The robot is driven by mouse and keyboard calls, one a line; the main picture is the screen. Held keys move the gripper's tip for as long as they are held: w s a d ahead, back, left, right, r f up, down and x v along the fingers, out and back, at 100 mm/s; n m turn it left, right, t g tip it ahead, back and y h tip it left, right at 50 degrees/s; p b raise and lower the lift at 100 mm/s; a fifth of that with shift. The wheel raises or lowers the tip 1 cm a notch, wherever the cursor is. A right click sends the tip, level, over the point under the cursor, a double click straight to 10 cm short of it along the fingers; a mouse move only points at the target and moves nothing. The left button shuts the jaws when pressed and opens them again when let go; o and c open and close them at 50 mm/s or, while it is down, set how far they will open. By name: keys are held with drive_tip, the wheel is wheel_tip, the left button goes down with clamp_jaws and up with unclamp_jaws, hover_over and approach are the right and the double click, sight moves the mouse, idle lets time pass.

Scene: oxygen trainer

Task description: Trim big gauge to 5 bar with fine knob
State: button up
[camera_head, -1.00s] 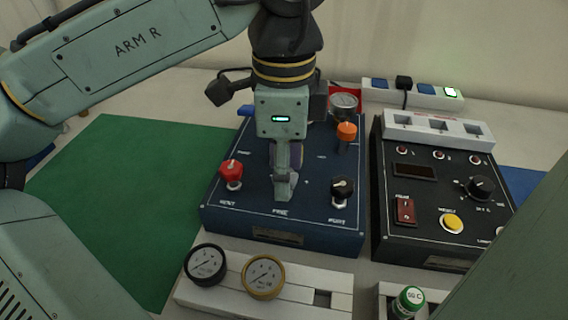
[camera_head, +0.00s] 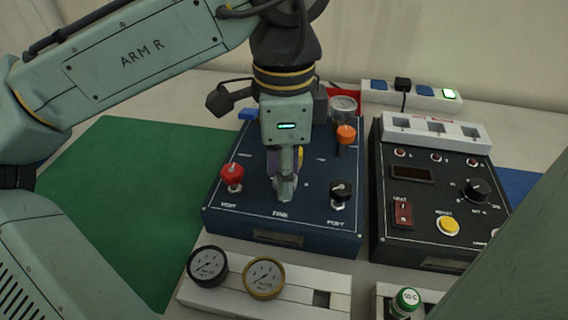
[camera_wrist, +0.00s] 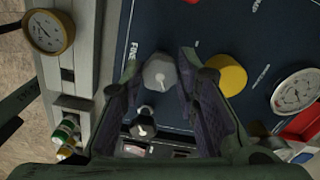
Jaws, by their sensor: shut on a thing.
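The fine knob (camera_wrist: 160,71) is grey and faceted, with a light pointer mark. It sits between the fingers of my gripper (camera_wrist: 161,66) in the wrist view. My gripper (camera_head: 287,192) is shut on it, pointing down above the FINE label on the blue panel (camera_head: 262,222). In the head view my fingers mostly hide the knob. The big gauge (camera_wrist: 296,92) has a white dial and stands at the panel's back, also in the head view (camera_head: 343,106). Its needle is too small to read.
A red knob (camera_head: 232,176), a black knob (camera_head: 341,192) and an orange knob (camera_head: 346,134) surround my gripper. A yellow knob (camera_wrist: 228,74) is close beside one finger. A black control box (camera_head: 432,210) stands right; two loose gauges (camera_head: 264,278) sit in front.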

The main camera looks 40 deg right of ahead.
drive_tip(key=o, duration=1.2)
drive_tip(key=shift+c, duration=0.2)
wheel_tip(320, 180, up, 12)
idle(0.3)
